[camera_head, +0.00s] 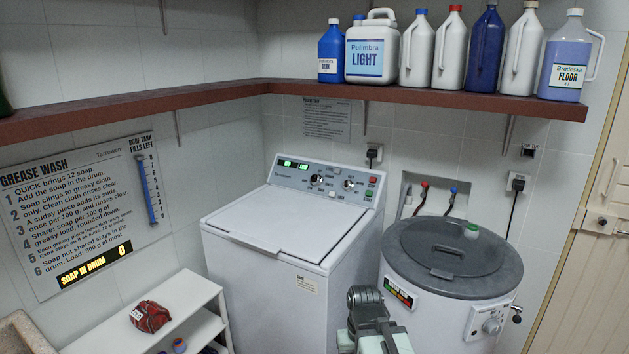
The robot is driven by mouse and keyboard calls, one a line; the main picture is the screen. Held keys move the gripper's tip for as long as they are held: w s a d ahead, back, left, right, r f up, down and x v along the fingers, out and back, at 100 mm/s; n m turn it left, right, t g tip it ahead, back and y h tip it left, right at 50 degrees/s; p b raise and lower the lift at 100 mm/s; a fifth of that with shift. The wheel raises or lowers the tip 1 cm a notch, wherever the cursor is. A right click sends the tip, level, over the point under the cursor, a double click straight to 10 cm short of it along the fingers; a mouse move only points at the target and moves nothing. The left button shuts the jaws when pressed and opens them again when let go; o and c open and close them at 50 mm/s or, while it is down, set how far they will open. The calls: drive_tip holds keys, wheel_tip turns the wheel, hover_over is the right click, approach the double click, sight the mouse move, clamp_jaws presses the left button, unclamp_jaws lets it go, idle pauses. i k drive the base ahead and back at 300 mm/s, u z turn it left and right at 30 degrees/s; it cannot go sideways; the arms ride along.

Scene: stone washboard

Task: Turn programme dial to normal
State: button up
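A white top-loading washing machine (262,285) stands against the back wall with its lid shut. Its sloped grey control panel (300,174) has two dials, a left dial (317,181) and a right dial (349,185), with small buttons and green-lit displays. The dial labels are too small to read, so I cannot tell which is the programme dial or where it points. A round white tub (425,315) with a grey lid stands to the right and has its own front dial (491,326). Part of my arm shows at the bottom centre, before both machines; no gripper fingers show.
A brown shelf (420,97) with several bottles runs above the machines. A low white shelf unit (190,325) with a red bundle (150,316) stands at left. A wall sign (82,210) shows "SOAP IN DRUM 0". A door (590,230) is at right.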

sight(316, 180)
drive_tip(key=i, duration=0.95)
drive_tip(key=u, duration=0.05)
